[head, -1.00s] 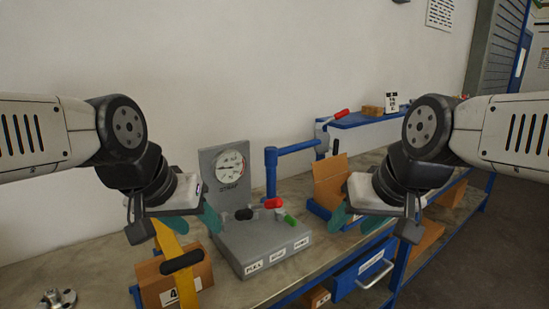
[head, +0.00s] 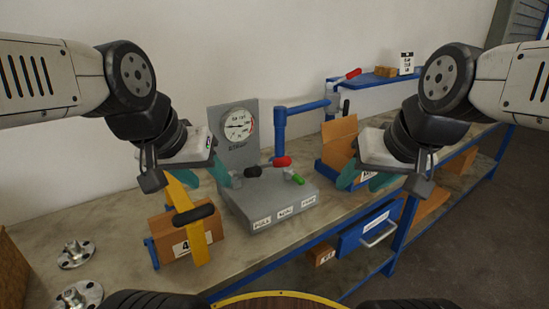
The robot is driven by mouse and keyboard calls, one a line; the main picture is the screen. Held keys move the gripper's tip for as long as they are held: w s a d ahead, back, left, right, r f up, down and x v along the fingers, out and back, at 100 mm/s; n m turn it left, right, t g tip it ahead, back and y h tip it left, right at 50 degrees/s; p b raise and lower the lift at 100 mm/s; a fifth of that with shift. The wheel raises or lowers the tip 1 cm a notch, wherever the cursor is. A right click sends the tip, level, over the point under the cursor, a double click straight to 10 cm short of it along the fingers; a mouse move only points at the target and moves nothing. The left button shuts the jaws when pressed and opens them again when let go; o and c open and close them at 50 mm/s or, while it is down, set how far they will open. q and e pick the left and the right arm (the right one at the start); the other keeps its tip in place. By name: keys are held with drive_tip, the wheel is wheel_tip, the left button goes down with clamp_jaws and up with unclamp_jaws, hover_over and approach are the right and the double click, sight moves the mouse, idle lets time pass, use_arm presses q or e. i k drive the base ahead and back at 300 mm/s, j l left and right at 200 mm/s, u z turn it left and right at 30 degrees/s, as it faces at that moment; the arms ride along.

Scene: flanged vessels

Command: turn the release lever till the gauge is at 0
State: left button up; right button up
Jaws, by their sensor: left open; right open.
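The gauge (head: 238,124) is a round white dial on a grey upright plate; its needle is too small to read. On the grey base (head: 265,204) below it are a black-ended lever (head: 252,171), a red-ended lever (head: 282,161) and a green-ended lever (head: 294,177). My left gripper (head: 205,178) is open and empty, left of the black-ended lever in the picture. My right gripper (head: 366,180) is open and empty, right of the base, in front of a cardboard box.
A blue post with an arm (head: 282,130) stands behind the base. The open cardboard box (head: 338,143) is on the right. Metal flanges (head: 75,254) lie at far left. A blue drawer (head: 368,228) hangs below the bench.

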sight(295, 177)
drive_tip(key=i+l, duration=0.45)
drive_tip(key=l, duration=0.25)
drive_tip(key=i+l, duration=0.25)
drive_tip(key=l+u, duration=0.05)
